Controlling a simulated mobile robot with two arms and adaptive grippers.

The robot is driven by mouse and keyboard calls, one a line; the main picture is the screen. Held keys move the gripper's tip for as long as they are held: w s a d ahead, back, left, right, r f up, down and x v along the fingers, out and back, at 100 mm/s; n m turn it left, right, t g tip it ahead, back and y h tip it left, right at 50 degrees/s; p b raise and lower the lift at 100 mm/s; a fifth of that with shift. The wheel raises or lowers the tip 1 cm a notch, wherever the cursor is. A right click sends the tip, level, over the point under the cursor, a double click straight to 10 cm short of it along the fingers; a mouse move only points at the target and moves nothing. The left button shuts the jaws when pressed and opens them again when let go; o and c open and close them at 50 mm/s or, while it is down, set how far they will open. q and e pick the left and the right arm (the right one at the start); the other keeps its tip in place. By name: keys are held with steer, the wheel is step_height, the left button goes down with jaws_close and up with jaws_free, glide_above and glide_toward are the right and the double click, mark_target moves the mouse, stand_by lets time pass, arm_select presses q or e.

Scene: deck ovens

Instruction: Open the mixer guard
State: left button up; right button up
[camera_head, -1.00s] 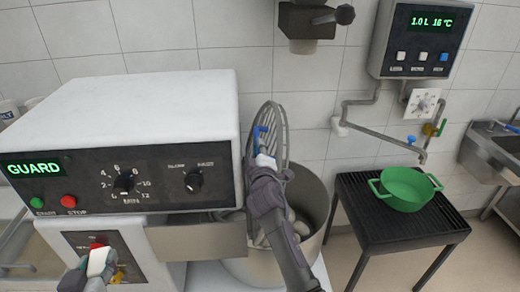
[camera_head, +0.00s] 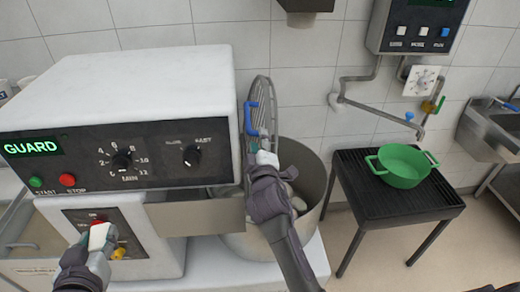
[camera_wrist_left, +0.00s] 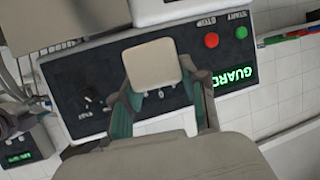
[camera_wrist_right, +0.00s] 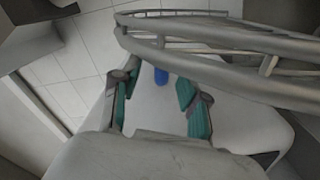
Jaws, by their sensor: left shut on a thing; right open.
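The wire mixer guard (camera_head: 264,92) stands steeply raised over the steel bowl (camera_head: 318,180), which holds pale lumps. Its blue handle (camera_head: 250,118) is on the near side. My right gripper (camera_head: 262,158) is open just below the handle; in the right wrist view the blue handle end (camera_wrist_right: 161,75) shows between and beyond its open fingers, and contact cannot be told. My left gripper (camera_head: 98,243) is low before the mixer's lower switch panel. In the left wrist view its fingers are shut on a pale square block (camera_wrist_left: 152,62). The mixer display (camera_head: 31,147) reads GUARD.
The white mixer housing (camera_head: 120,85) fills the left. A green pot (camera_head: 403,168) stands on a black slatted stand (camera_head: 365,195) at the right, below a wall tap pipe (camera_head: 375,112). A steel sink (camera_head: 490,130) is at the far right. Floor is free before the stand.

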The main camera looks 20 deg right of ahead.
steer(key=v, duration=0.3)
steer(key=shift+s+a, duration=0.1)
steer(key=shift+s, duration=0.3)
